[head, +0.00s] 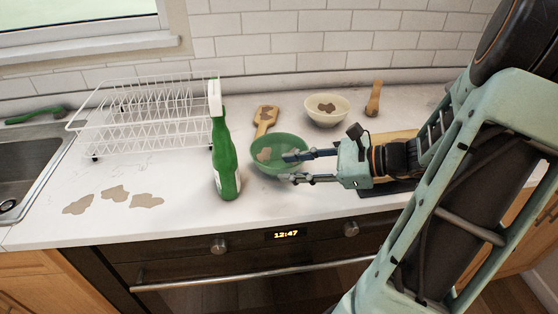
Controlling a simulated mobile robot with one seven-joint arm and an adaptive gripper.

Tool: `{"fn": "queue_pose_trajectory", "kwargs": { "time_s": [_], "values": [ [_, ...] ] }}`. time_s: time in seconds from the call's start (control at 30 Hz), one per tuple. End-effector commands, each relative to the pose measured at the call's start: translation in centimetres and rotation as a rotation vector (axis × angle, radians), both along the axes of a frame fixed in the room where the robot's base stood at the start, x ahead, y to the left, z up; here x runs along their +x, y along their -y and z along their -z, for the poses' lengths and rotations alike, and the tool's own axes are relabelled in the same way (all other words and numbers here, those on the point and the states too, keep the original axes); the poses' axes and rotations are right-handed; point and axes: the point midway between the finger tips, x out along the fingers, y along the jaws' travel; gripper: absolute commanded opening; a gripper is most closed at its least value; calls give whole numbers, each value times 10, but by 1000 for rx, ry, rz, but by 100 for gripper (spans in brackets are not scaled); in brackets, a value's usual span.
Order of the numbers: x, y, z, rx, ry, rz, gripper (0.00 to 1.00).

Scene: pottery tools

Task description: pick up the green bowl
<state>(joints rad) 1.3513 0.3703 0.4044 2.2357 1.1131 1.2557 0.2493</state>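The green bowl (262,143) sits on the white counter, just right of a green bottle. It has a brown patch inside. My gripper (287,167) reaches in from the right and is open, with a gap between its two fingers. The upper finger overlaps the bowl's right side in the picture, and the lower finger shows in front of the bowl's near right side. I cannot tell whether either finger touches the bowl. Part of the bowl's right rim is hidden by the finger.
A green bottle (224,158) stands close to the bowl's left. Behind are a wooden tool (265,119), a cream bowl (327,118) and another wooden tool (374,99). A white dish rack (150,115) and a sink (22,165) are at left. The oven (250,265) is below the counter's front edge.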

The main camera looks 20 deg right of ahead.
Motion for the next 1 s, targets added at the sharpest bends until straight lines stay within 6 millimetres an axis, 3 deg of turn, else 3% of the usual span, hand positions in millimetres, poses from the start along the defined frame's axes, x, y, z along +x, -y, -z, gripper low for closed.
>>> {"fn": "queue_pose_trajectory", "kwargs": {
  "time_s": [0.33,0.67,0.9,1.0],
  "values": [
    [31,-31,13,1,-2,-3,29],
    [36,-36,15,-1,-2,-1,29],
    [35,-35,15,-2,-2,-1,2],
    [35,-35,15,-2,-2,-1,0]
  ]
}}
